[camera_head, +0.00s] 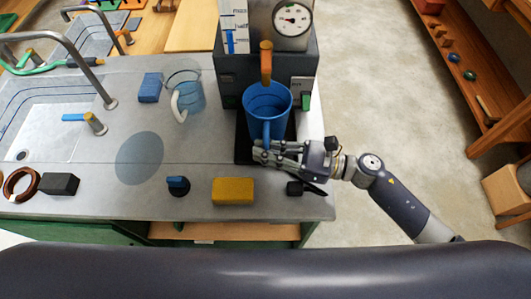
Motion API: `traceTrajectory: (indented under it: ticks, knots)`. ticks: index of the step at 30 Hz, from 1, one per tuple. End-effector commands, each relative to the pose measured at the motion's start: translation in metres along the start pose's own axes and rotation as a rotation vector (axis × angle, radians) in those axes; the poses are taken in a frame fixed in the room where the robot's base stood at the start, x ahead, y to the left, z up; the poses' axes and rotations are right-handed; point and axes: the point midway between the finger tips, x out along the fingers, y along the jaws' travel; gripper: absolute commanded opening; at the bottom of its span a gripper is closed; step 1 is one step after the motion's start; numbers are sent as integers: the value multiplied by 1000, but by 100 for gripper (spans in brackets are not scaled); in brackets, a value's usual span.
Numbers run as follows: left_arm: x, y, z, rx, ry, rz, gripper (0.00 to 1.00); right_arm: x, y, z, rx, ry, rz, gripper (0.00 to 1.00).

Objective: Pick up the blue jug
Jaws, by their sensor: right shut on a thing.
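The blue jug (266,103) stands upright on the dark base of a grey machine, under its orange-handled spout. The jug's handle points towards me. My right gripper (262,152) comes in from the right at the jug's near side. Its fingers are closed around the lower part of the handle, which they partly hide. I cannot tell whether the jug's bottom is clear of the dark base. My left gripper is not in view.
The grey machine (300,62) with a gauge stands behind the jug. A clear blue cup (190,95), a blue sponge (149,87), a yellow block (233,191) and a sink (40,135) are on the counter. Open floor lies right of the counter.

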Motion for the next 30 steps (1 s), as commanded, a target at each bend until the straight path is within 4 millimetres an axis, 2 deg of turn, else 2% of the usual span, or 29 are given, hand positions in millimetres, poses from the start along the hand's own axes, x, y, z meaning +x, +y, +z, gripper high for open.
traceTrajectory:
  ticks: [2, 3, 11, 21, 25, 30]
  knots:
    - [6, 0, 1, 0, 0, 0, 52, 0, 0, 14, -8, -4, 2, 0]
    - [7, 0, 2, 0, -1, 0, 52, 1, 11, 11, -2, -3, 4, 0]
    - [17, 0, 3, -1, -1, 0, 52, 3, 59, 16, -1, -4, 2, 0]
    - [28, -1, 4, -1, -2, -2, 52, 7, 130, 23, 1, -4, 2, 0]
    - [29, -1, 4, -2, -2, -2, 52, 8, 148, 25, -1, -3, 0, 0]
    - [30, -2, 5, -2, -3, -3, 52, 8, 158, 27, -3, -3, -1, 0]
